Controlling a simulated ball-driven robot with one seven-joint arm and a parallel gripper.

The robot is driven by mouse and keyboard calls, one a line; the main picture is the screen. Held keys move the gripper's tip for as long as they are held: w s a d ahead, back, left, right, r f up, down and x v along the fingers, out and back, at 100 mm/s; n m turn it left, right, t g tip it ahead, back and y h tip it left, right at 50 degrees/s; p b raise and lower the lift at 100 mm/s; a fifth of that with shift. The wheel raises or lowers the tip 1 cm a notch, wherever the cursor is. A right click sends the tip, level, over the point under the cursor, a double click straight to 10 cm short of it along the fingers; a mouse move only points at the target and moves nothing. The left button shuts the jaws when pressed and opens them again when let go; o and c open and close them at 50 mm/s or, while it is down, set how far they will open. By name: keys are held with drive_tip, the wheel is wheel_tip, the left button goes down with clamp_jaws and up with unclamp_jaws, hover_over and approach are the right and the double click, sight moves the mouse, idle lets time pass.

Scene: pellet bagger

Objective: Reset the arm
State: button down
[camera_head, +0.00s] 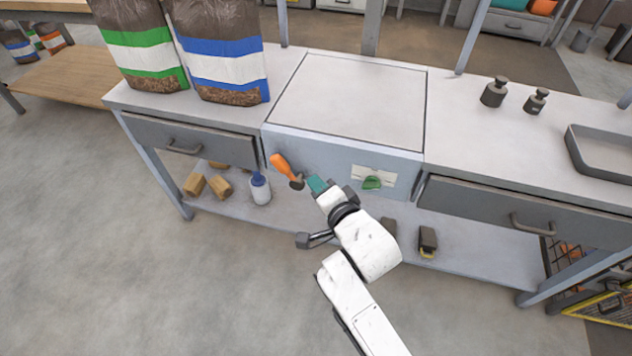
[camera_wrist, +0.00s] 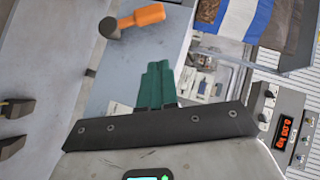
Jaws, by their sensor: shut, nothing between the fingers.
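My gripper (camera_head: 317,185) is at the front of the workbench, below the middle of the pale front panel (camera_head: 330,158). Its teal fingers are shut together with nothing between them. They also show in the wrist view (camera_wrist: 156,85). An orange handle (camera_head: 281,165) with a dark base sticks out from the panel, just left of my fingertips. It also shows in the wrist view (camera_wrist: 142,17), apart from the fingers. My white arm (camera_head: 368,247) reaches up from the bottom of the picture.
Two striped bags (camera_head: 222,55) stand at the bench's left. Two dark weights (camera_head: 494,92) and a grey tray (camera_head: 605,150) are at right. The lower shelf holds wooden blocks (camera_head: 195,184) and a bottle (camera_head: 260,190). A red readout (camera_wrist: 287,132) shows. The floor in front is clear.

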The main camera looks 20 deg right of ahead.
idle(0.3)
drive_tip(key=s+d+f+n+g+h, duration=0.1)
drive_tip(key=s+d+f+n+g, duration=0.3)
drive_tip(key=s, duration=0.3)
drive_tip(key=s+d+f+n+g+h, duration=0.1)
drive_tip(key=s+d+f+n+g, duration=0.15)
drive_tip(key=s+d+f, duration=0.4)
drive_tip(key=s+d+n+g, duration=0.1)
drive_tip(key=s+n+g, duration=0.55)
drive_tip(key=s, duration=1.25)
wheel_tip(320, 180, up, 14)
drive_tip(key=p, duration=1.4)
drive_tip(key=shift+s+f+g, duration=0.2)
drive_tip(key=shift+g, duration=0.1)
drive_tip(key=shift+d, duration=0.1)
